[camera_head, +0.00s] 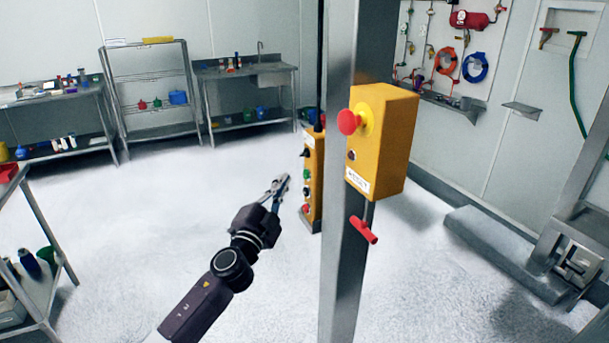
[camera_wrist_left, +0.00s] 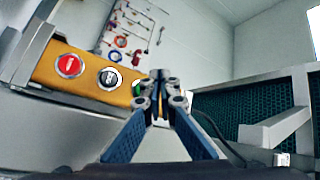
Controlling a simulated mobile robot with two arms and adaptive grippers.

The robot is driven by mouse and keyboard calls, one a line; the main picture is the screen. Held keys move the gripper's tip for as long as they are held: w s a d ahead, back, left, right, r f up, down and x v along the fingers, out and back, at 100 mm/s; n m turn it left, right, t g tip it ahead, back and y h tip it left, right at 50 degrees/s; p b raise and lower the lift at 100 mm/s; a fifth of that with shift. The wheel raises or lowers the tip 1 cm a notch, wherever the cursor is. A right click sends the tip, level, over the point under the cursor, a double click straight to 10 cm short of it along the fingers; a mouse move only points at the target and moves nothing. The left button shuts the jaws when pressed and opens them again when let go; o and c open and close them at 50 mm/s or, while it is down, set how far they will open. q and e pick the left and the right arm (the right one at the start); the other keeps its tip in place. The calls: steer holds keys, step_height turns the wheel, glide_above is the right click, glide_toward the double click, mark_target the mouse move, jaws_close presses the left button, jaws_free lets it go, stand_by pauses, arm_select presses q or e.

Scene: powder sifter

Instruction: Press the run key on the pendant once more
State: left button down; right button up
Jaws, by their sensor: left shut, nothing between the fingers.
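The pendant (camera_head: 314,188) is a tall yellow box hanging at the left side of the steel post, with a column of coloured keys. A green key (camera_head: 306,174) sits mid-column. My left gripper (camera_head: 283,178) is shut and empty, its tips just left of the pendant at about the green key's height. The closed fingertips (camera_wrist_left: 160,78) partly hide the green key (camera_wrist_left: 138,89). I cannot tell whether they touch it.
The steel post (camera_head: 341,260) stands close right of the gripper. It carries a yellow box (camera_head: 385,140) with a red mushroom button (camera_head: 348,122) and a red handle (camera_head: 363,230) below. The whitish floor (camera_head: 200,190) left of the gripper is clear.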

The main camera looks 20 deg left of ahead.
arm_select(q)
steer(key=shift+s+a, duration=0.8)
steer(key=shift+s, duration=0.1)
steer(key=s+a+f+n+g, duration=0.15)
steer(key=s+f+g, duration=0.25)
steer(key=f, duration=1.4)
steer(key=s+f+n+g, duration=0.3)
steer(key=f, duration=1.5)
steer(key=s+d+f+g, duration=0.2)
steer(key=s+f+g, duration=0.2)
steer(key=s+f, duration=0.75)
steer(key=s+d+f+n+g, duration=0.1)
steer(key=s+d+f+g, duration=0.15)
steer(key=s+f, duration=0.7)
steer(key=s+d+f+n+g, duration=0.2)
steer(key=s+d+f, duration=0.1)
steer(key=s+f, duration=0.6)
steer(key=s+d+f+g, duration=0.2)
steer(key=s+f, duration=0.1)
steer(key=s, duration=0.8)
steer(key=s+d+f+n+g+h, duration=0.1)
steer(key=s+d+f+g, duration=0.1)
steer(key=s, duration=1)
steer(key=shift+d+f, duration=0.6)
steer(key=shift+d, duration=0.25)
